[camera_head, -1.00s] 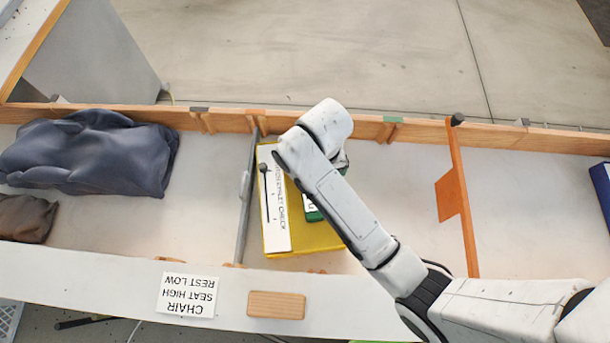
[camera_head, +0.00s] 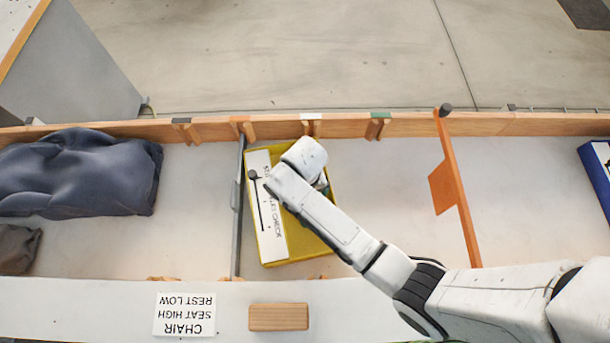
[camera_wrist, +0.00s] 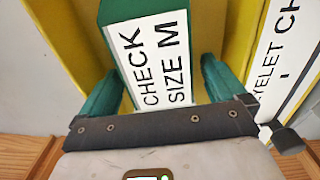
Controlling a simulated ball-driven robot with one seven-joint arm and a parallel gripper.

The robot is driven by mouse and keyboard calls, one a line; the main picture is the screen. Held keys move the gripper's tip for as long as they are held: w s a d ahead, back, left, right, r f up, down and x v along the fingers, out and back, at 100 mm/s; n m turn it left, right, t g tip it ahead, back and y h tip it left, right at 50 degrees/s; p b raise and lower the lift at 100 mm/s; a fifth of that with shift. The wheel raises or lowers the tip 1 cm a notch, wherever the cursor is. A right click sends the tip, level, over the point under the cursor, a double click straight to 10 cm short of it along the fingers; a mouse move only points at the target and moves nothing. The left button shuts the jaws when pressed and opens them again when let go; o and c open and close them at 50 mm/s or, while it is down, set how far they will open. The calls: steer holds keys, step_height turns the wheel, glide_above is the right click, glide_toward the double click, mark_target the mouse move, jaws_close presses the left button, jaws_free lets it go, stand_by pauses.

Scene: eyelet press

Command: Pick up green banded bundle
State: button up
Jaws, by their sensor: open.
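The green banded bundle (camera_wrist: 118,12) is a green block with a white band reading "CHECK SIZE M". In the wrist view it lies between the two green fingers of my gripper (camera_wrist: 160,78), which is open. I cannot tell whether either finger touches it. The bundle lies in a yellow tray (camera_head: 302,243), whose yellow floor and wall also show in the wrist view (camera_wrist: 62,40). In the head view my arm hides the fingers and nearly all of the bundle.
A white "EYELET CHECK" card (camera_head: 265,222) lies along the tray's left side, with a black stick on it. A grey divider (camera_head: 238,215) stands left of the tray, an orange one (camera_head: 458,200) to the right. Dark blue cloth (camera_head: 80,175) lies far left.

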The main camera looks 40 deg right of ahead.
steer(key=shift+c, duration=0.2)
steer(key=c, duration=1.2)
steer(key=shift+r, duration=0.1)
steer(key=shift+c, duration=0.2)
